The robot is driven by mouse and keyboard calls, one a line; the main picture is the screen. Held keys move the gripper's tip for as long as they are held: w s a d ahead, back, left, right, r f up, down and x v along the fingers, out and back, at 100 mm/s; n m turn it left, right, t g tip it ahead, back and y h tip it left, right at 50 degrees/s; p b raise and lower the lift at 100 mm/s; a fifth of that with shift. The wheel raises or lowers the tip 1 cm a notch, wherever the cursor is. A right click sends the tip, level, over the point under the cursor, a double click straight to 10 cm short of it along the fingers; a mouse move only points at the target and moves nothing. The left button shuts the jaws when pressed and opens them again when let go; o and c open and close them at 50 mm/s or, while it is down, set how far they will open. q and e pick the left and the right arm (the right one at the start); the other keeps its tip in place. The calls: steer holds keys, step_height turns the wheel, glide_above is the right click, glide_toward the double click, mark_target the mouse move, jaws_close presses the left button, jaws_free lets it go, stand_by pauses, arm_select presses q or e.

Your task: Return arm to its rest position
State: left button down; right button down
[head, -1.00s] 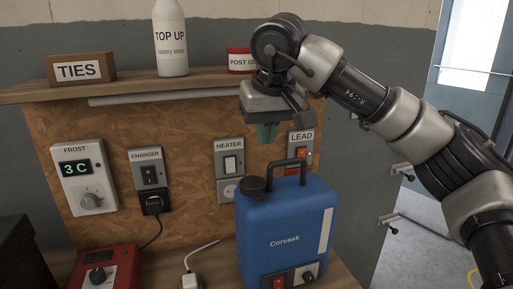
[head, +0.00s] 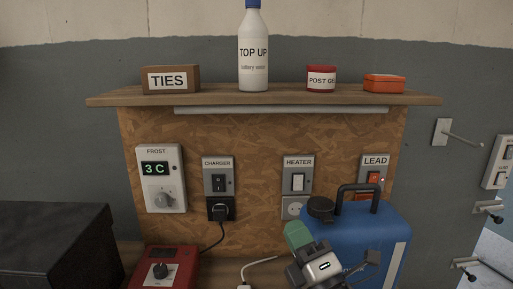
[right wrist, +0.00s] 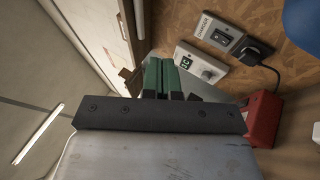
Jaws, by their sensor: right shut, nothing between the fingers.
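My right gripper (head: 298,236) shows at the bottom of the head view, in front of the blue container (head: 365,235) with its black cap and handle. The gripper is shut and empty, its green fingertips pointing up and left. In the right wrist view the green fingers (right wrist: 162,79) lie side by side. Most of my right arm is out of the head view. My left gripper is in neither view.
A wooden board holds the FROST unit (head: 161,180) reading 3 C, the CHARGER switch (head: 219,179), the HEATER switch (head: 297,176) and the lit LEAD switch (head: 374,179). A red charger (head: 165,268) sits lower left. A shelf (head: 210,97) with several items runs above.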

steer(key=s+d+f+m+g+h, duration=0.3)
steer(key=d+f+m+h, duration=0.2)
steer(key=f+m, duration=0.35)
steer(key=s+d+f+m+g+h, duration=0.3)
steer(key=d+f+m+g+h, duration=0.15)
steer(key=f+m, duration=0.35)
steer(key=s+d+f+m+g, duration=0.25)
steer(key=s+f+g, duration=0.35)
steer(key=s, duration=0.4)
steer(key=s+d+f+m+g, duration=0.2)
steer(key=s+f+m+g, duration=0.2)
steer(key=s+f, duration=0.5)
step_height(320, 180, down, 24)
steer(key=s+g, duration=0.1)
steer(key=g, duration=0.1)
steer(key=s+d+f, duration=0.2)
steer(key=s+f, duration=1.5)
steer(key=shift+d+f+g+h, duration=0.25)
steer(key=shift+g+h, duration=0.1)
steer(key=shift+h, duration=0.1)
